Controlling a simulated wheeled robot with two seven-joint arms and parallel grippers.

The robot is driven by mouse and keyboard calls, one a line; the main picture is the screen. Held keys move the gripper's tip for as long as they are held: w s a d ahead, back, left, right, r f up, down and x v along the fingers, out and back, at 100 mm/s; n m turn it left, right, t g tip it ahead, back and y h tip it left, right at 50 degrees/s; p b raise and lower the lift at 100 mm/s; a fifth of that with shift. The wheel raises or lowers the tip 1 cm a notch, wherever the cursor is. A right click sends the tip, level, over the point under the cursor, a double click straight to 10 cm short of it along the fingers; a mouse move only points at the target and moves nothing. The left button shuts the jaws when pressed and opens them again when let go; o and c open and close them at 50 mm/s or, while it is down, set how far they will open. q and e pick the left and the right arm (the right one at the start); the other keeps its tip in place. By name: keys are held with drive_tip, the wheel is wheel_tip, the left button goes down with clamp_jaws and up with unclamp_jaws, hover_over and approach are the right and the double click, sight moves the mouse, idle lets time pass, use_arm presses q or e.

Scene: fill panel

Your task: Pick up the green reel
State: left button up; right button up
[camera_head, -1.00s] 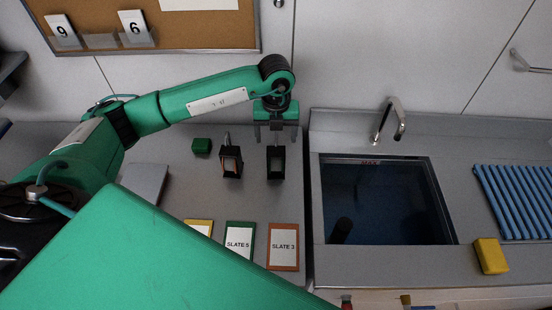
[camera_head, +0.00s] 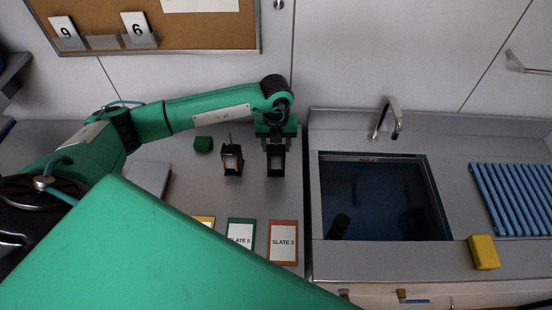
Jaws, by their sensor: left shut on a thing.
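A small dark-green block-like thing (camera_head: 203,144) lies on the grey counter left of the grippers' work spot; I cannot tell if it is a reel. My left gripper (camera_head: 276,147) points down at the right-hand black, open-fronted holder (camera_head: 277,168) and is shut on its upper part. The holder still appears upright at counter level. A second black holder (camera_head: 232,160), with a brownish inside, stands just left of it, apart from the gripper. No clearly recognisable green reel shows. My right gripper is not in view.
Slates with yellow, green (camera_head: 240,234) and orange (camera_head: 284,243) frames lie in front. A sink (camera_head: 320,200) with a tap (camera_head: 386,118) is to the right, with a yellow sponge (camera_head: 484,252) and a blue ribbed rack (camera_head: 515,200). A corkboard (camera_head: 185,25) hangs behind.

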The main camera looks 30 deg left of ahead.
use_arm(q)
drive_tip(key=shift+r, duration=0.45)
wheel_tip(320, 180, up, 19)
drive_tip(key=b, duration=0.5)
idle(0.6)
